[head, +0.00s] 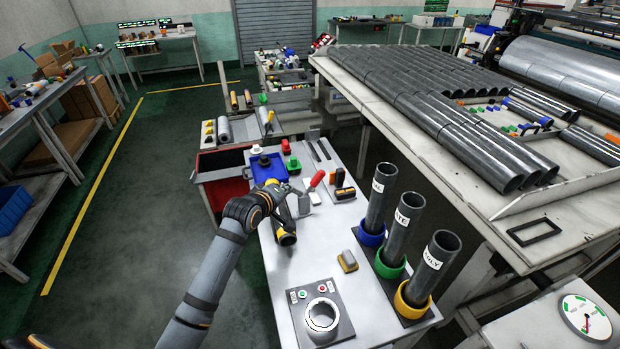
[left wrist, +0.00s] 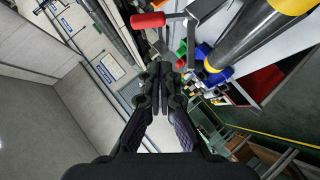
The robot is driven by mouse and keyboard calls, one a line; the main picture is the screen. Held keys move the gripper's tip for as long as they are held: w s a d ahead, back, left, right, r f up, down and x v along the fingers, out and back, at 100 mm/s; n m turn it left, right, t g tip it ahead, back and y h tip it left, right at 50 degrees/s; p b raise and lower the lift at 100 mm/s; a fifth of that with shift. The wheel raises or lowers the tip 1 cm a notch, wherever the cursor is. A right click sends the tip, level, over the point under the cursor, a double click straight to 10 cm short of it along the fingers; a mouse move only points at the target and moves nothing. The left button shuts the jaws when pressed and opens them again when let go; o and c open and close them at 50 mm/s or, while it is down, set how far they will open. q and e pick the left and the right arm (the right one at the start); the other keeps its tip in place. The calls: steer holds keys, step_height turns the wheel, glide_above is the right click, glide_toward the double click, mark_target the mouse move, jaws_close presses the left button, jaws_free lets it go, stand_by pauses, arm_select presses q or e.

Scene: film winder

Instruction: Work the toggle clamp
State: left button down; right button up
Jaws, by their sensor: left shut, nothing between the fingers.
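The toggle clamp has a red handle (head: 316,180) and a grey metal base, and stands on the grey-white bench (head: 265,245). The handle slants up to the right in the head view. In the left wrist view the red handle (left wrist: 147,20) lies above and left of my fingertips, apart from them. My left gripper (left wrist: 160,78) is shut and empty. In the head view my left wrist hangs over the bench just left of the clamp, and the gripper (head: 292,212) is partly hidden there. My right gripper is not in view.
Dark tubes stand in blue, green and yellow (head: 412,300) holders at the bench's right. A button panel (head: 319,313) is at the front. A blue tray (head: 262,172) with small containers is behind my wrist. A yellow-and-grey block (head: 347,261) lies near the holders.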

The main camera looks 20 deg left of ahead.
arm_select(q)
steer(key=w+r+n, duration=0.1)
steer(key=w+r, duration=0.1)
steer(key=p, duration=0.2)
glide_above(315, 182)
steer(key=s+a, duration=0.4)
step_height(315, 182, down, 4)
steer(key=shift+t, duration=0.3)
steer(key=shift+w+d+f+p, duration=0.4)
steer(key=shift+w+d+f, duration=0.8)
steer(key=shift+d+f, duration=0.2)
